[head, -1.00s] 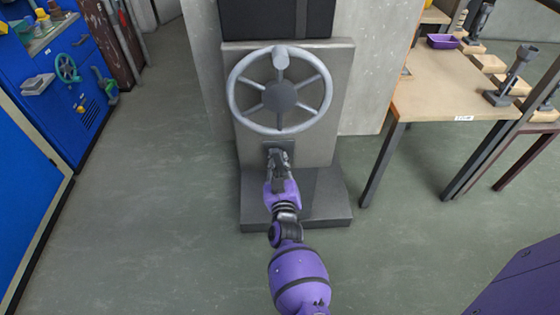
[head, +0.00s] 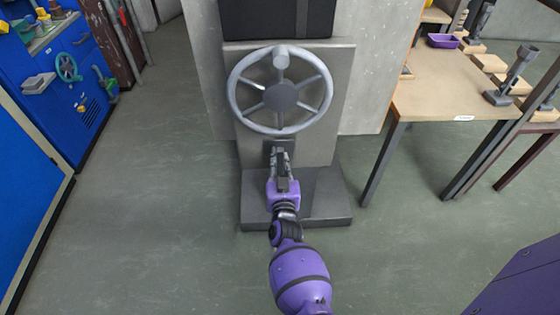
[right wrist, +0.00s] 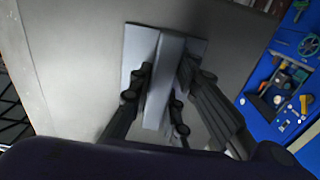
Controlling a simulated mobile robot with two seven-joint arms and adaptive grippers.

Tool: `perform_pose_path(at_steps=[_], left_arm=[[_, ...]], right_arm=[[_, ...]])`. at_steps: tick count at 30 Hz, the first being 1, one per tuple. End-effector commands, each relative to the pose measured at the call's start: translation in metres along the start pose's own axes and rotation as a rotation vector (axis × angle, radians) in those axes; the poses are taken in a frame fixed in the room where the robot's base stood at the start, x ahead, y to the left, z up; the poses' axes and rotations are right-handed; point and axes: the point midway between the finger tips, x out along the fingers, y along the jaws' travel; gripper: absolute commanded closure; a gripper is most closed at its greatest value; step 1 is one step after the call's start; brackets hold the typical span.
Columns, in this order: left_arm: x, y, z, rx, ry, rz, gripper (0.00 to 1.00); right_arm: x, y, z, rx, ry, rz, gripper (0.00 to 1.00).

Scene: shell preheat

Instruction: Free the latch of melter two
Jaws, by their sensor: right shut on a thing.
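The melter (head: 318,150) is a grey upright panel on a dark base, with a large spoked handwheel (head: 280,127) on its front. Below the wheel is a small dark latch plate (head: 268,146). My right gripper (head: 281,158) is in front of this plate. In the right wrist view its fingers (right wrist: 160,95) are shut on a grey latch handle (right wrist: 170,62), one finger on each side. The handle stands out from the light plate (right wrist: 140,50) and appears tilted in that view. The head view hides most of the handle behind the gripper. My left gripper is not in view.
A wooden table (head: 455,90) with a purple tray (head: 443,41) and grey stands (head: 513,75) is at the right. A blue cabinet (head: 60,75) with a small green wheel (head: 67,68) stands at the left. The floor (head: 165,190) between is clear.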

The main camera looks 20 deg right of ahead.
Motion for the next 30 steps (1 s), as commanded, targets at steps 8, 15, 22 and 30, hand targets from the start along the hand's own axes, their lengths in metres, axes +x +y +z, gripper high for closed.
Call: perform_pose_path(at_steps=[8,15,22,30], left_arm=[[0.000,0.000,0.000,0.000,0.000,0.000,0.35],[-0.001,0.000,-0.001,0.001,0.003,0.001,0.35],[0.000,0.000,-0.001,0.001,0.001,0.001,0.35],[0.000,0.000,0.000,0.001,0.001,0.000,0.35]], right_arm=[[0.000,-0.001,0.000,0.002,-0.001,-0.001,0.64],[-0.003,0.000,0.001,0.001,-0.001,0.000,0.64],[-0.039,0.001,0.002,0.002,-0.004,0.001,0.64],[-0.095,0.000,0.001,0.001,-0.003,0.001,0.64]])
